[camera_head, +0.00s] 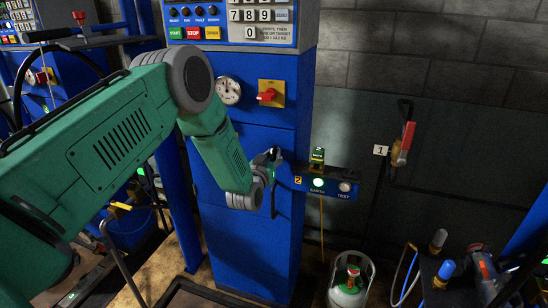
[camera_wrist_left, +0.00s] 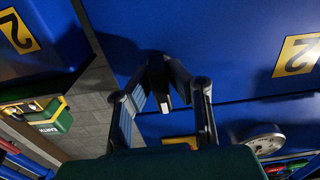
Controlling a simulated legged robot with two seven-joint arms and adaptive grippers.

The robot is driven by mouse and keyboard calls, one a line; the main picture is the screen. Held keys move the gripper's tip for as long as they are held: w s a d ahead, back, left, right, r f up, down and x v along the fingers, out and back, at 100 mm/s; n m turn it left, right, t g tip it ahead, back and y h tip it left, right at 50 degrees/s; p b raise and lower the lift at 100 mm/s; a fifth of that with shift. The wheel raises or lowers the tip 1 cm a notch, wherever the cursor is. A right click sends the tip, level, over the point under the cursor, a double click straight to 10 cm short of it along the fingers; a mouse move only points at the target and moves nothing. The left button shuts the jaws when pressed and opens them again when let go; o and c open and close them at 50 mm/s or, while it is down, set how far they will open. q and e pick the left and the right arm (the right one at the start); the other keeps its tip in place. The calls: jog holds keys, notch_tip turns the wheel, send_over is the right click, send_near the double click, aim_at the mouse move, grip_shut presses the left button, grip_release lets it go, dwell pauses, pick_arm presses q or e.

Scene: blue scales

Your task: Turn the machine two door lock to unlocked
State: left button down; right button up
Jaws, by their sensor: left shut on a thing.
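The blue machine two cabinet (camera_head: 252,236) stands in the middle of the head view, and its blue door front (camera_wrist_left: 230,50) fills much of the left wrist view. My left gripper (camera_head: 270,158) is at the cabinet's front, right of its middle. In the left wrist view my left gripper's fingers (camera_wrist_left: 160,88) come together against the blue front, shut on the door lock. My right gripper is not in view.
Above are a round gauge (camera_head: 229,91), a red switch on a yellow plate (camera_head: 271,94) and a keypad panel (camera_head: 250,22). A blue earth and test box (camera_head: 328,187) juts out right of the gripper. A gas cylinder (camera_head: 350,285) stands below.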

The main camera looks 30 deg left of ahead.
pick_arm(q)
jog(key=shift+w+a+r+m, duration=0.2)
jog(key=shift+r+m, duration=0.1)
jog(key=shift+r, duration=0.2)
jog(key=c, duration=1.6)
grip_release()
jog(key=shift+o, duration=0.2)
jog(key=shift+s+d+f, duration=0.1)
jog(key=shift+f, duration=0.1)
jog(key=shift+f, duration=0.1)
jog(key=shift+s, duration=0.15)
jog(key=v, duration=1.1)
jog(key=shift+s, duration=0.3)
jog(key=shift+f, duration=0.1)
